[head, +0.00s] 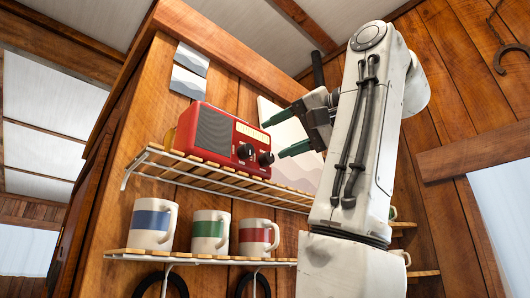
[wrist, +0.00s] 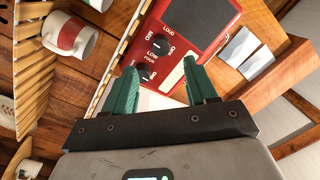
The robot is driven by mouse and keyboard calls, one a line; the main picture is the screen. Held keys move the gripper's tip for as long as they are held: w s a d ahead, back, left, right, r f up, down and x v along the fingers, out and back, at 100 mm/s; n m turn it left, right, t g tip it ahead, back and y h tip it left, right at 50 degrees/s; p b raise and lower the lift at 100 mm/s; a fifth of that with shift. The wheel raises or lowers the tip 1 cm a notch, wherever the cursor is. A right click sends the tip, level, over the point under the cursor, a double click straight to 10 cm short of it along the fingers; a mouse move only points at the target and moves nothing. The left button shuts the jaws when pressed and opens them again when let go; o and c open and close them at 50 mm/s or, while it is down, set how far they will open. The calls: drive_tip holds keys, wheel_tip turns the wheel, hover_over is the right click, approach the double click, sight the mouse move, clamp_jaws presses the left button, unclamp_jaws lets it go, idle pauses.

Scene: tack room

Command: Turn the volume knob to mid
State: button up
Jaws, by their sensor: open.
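A red radio (head: 222,137) with a grey speaker grille stands on the upper slatted shelf. It has two dark knobs on its front. The knob nearer the grille (head: 245,151), also in the wrist view (wrist: 160,47), has LOUD and LOW lettering around it, so it appears to be the volume knob; its pointer setting is too small to read. The other knob (head: 265,158) shows lower down in the wrist view (wrist: 148,73). My gripper (head: 273,138) is open and empty, its green fingers in front of the radio, apart from both knobs. In the wrist view the knobs appear between the fingertips (wrist: 160,66).
The slatted upper shelf (head: 150,160) runs under the radio. Below it, several striped mugs (head: 209,230) stand on a lower shelf (head: 120,254). Pictures (head: 188,82) hang on the plank wall behind. The space in front of the radio is clear apart from my arm.

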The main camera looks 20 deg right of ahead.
drive_tip(key=shift+b+v, duration=0.4)
drive_tip(key=shift+v, duration=1.25)
